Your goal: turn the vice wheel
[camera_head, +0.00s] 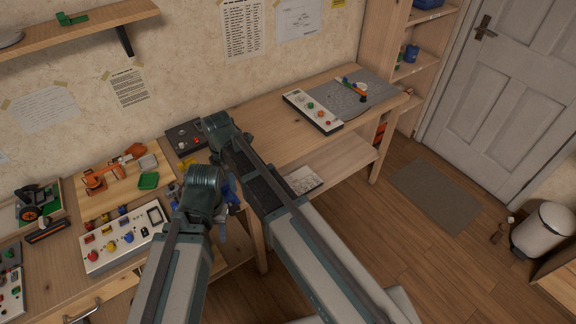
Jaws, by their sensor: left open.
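A blue piece (234,189) shows between my two arms at the front edge of the workbench. It looks like part of the vice, but my arms cover most of it and I cannot make out the wheel. My left arm's green-grey joint (203,187) is just left of it. My left gripper is open, largely hidden around that joint, close to the blue piece. My right arm's joint (220,128) is higher up, over the bench, and its gripper is hidden behind the arm. I cannot tell whether either gripper touches the vice.
A white panel with coloured knobs (124,238) and a wooden board with an orange toy arm (101,181) lie on the left. A dark box with knobs (185,137) stands behind my arms. Another white panel (313,111) and a grey mat (370,97) lie farther right.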

